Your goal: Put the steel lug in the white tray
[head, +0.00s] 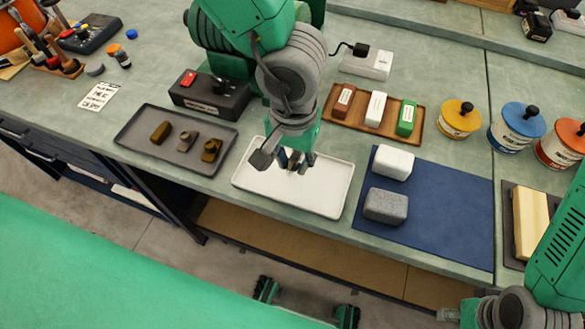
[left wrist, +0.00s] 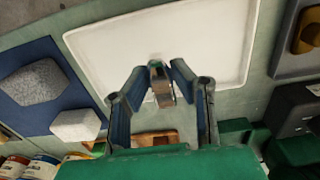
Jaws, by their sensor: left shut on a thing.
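My left gripper (head: 294,166) points down over the white tray (head: 334,203), near its far side. In the left wrist view its fingers (left wrist: 160,85) are shut on a small grey-brown metal piece, the steel lug (left wrist: 163,90). The fingers partly hide the lug. The white tray (left wrist: 215,45) fills much of the left wrist view behind the fingertips and is otherwise empty. I cannot tell whether the lug touches the tray floor.
A dark grey tray (head: 137,130) with three brownish metal pieces lies left. A black box (head: 215,100) stands behind. Right, a blue mat (head: 440,215) bears a white block (head: 393,162) and a grey block (head: 386,206). A wooden tray (head: 338,122) holds three small blocks behind.

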